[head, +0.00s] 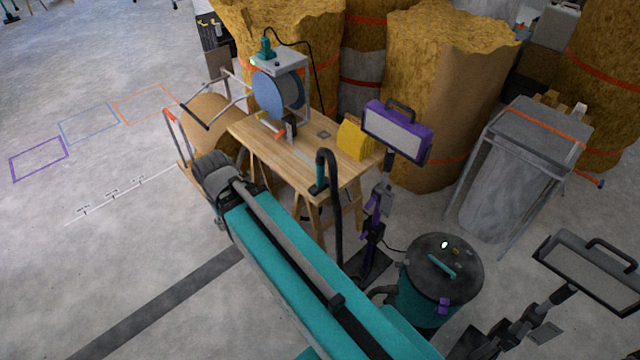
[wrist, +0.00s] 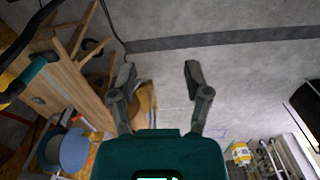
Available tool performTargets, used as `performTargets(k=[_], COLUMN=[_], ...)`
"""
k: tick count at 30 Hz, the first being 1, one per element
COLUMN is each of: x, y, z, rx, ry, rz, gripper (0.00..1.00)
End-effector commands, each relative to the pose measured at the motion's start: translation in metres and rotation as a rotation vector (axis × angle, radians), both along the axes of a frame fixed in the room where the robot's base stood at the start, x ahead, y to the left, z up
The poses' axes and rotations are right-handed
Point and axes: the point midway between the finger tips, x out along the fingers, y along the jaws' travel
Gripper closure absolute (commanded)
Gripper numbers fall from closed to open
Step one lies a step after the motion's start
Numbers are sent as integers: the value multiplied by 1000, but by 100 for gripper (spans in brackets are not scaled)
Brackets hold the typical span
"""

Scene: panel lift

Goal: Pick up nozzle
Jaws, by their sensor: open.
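What looks like the nozzle, a teal grip (head: 320,177) on the end of a black curved hose, is at the near corner of the wooden table in the head view. In the wrist view the teal grip (wrist: 36,70) is at the far left, beside the table top. My gripper (wrist: 158,80) is open and empty, its two dark fingers apart over floor and a brown rounded thing. The nozzle is off to the left of the fingers, not between them. In the head view my teal arm reaches past the table's near side, and my fingers cannot be made out.
The wooden table (head: 305,160) carries a blue disc (head: 277,93) and a yellow block (head: 353,139). A teal vacuum (head: 425,298) and a purple lamp (head: 398,132) stand to its right. Large straw-coloured bales (head: 437,75) stand behind. The floor at left is mostly clear.

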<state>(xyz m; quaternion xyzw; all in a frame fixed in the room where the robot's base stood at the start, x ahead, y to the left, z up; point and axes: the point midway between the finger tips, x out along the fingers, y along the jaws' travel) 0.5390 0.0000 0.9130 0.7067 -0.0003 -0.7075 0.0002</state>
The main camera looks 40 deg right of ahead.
Motion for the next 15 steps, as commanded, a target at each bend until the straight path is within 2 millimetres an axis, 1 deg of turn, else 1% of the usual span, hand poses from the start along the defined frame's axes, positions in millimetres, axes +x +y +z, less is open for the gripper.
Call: performTargets(k=[1, 3, 8, 11, 15], x=[0, 2, 8, 15, 27], y=[-1, -2, -11, -23, -43], z=[-1, -4, -17, -30, -53], rx=[-2, -8, -45, -88, -172], ry=[0, 0, -2, -6, -18], rz=[-2, -9, -50, -103, -194], gripper=[21, 11, 11, 11, 11])
